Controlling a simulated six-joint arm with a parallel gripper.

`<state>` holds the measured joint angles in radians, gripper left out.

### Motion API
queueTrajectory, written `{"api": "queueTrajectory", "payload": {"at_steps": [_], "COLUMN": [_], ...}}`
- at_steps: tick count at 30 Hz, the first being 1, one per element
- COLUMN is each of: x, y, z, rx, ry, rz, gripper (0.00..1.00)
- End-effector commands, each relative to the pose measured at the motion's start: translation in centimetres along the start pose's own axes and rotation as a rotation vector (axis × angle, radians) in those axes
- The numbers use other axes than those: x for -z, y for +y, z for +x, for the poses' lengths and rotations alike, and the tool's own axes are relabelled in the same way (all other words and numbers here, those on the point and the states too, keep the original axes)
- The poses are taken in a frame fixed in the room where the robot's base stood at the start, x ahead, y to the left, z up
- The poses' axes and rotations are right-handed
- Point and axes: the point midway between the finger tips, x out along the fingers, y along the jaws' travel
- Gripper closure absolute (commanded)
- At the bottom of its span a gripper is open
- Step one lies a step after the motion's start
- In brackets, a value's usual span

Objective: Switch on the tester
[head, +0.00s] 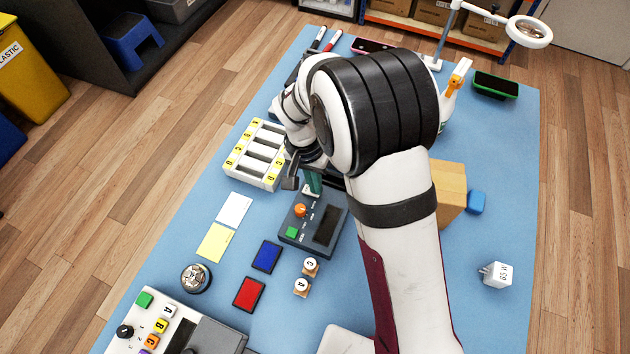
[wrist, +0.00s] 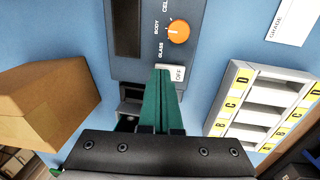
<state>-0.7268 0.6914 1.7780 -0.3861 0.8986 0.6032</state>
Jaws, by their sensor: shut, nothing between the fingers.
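The tester (head: 296,240) is a dark grey box on the blue table mat, with an orange knob (head: 300,210), a green button (head: 292,232) and a dark display. In the wrist view the tester (wrist: 150,72) fills the top middle, with its orange knob (wrist: 178,32). A white switch (wrist: 176,73) marked OFF sits at its near edge. My gripper (wrist: 161,72) has its teal fingers together and empty, with the tips over the left part of the switch. I cannot tell whether they touch it. In the head view my gripper (head: 313,190) is at the tester's far edge.
A white rack (head: 265,181) with yellow labels stands left of my gripper. A cardboard box (head: 450,188) stands right, behind my arm. Blue (head: 266,256) and red (head: 249,293) pads and two stamps (head: 310,267) lie nearer. The mat's right side is mostly clear around a white charger (head: 497,274).

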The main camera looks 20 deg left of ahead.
Motion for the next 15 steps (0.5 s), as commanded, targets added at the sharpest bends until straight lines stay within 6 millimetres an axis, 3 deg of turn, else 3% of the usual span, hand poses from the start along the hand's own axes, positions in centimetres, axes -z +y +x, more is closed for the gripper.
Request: {"api": "queueTrajectory", "payload": {"at_steps": [15], "x": [0.01], "y": [0.2], "z": [0.56], "rx": [-0.001], "ry": [0.0], "rz": [-0.001], "gripper": [1.0]}}
